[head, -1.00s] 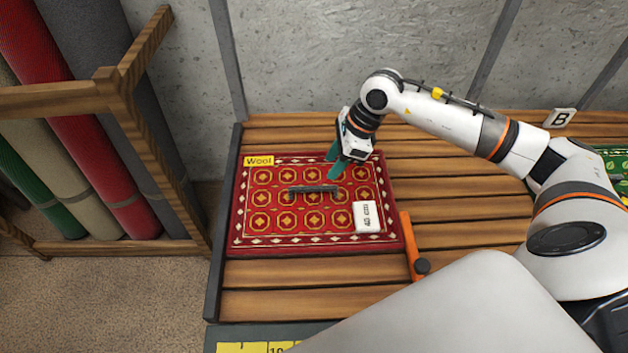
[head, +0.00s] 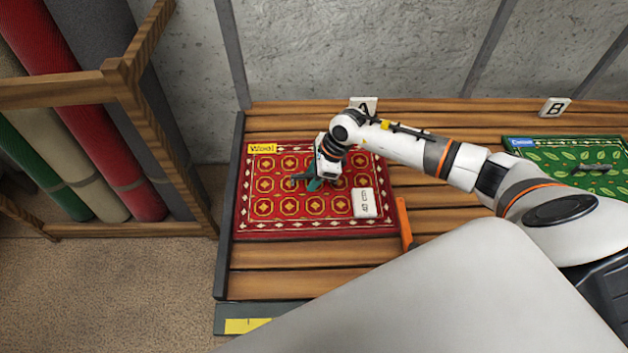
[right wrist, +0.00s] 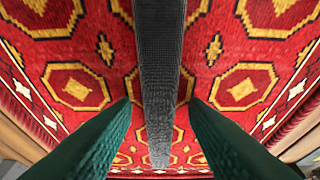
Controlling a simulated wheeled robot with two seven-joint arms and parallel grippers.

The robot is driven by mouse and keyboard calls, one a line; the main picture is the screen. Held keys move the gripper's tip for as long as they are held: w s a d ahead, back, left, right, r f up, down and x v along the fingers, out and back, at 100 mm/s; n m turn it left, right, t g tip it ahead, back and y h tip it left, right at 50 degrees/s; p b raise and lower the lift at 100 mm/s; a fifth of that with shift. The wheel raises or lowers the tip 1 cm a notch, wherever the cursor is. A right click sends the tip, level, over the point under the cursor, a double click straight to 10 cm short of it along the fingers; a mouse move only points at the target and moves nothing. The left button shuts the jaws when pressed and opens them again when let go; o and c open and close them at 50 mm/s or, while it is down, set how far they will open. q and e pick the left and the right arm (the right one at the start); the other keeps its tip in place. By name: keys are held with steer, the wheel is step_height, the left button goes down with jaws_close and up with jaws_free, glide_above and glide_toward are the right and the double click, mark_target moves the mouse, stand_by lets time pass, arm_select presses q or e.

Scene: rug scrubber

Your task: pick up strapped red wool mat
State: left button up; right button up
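The red wool mat (head: 270,218) lies flat on the wooden slatted table, with red and gold octagons and a yellow "Wool" label at its far left corner. Its dark strap handle (head: 299,177) is mostly hidden by my right gripper (head: 316,184) in the head view. In the right wrist view the strap (right wrist: 160,80) runs between the two green fingers (right wrist: 158,103), with red mat showing on both sides of it. My right gripper is open around the strap. My left gripper is not in view.
A white "40 cm" block (head: 365,203) sits on the mat's right part. An orange bar (head: 404,222) lies just right of the mat. A green mat (head: 570,160) lies far right by marker B (head: 555,107). A rack of rolled rugs (head: 95,130) stands left.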

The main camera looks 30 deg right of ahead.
steer(key=shift+f, duration=0.15)
stand_by(0.4)
jaws_close()
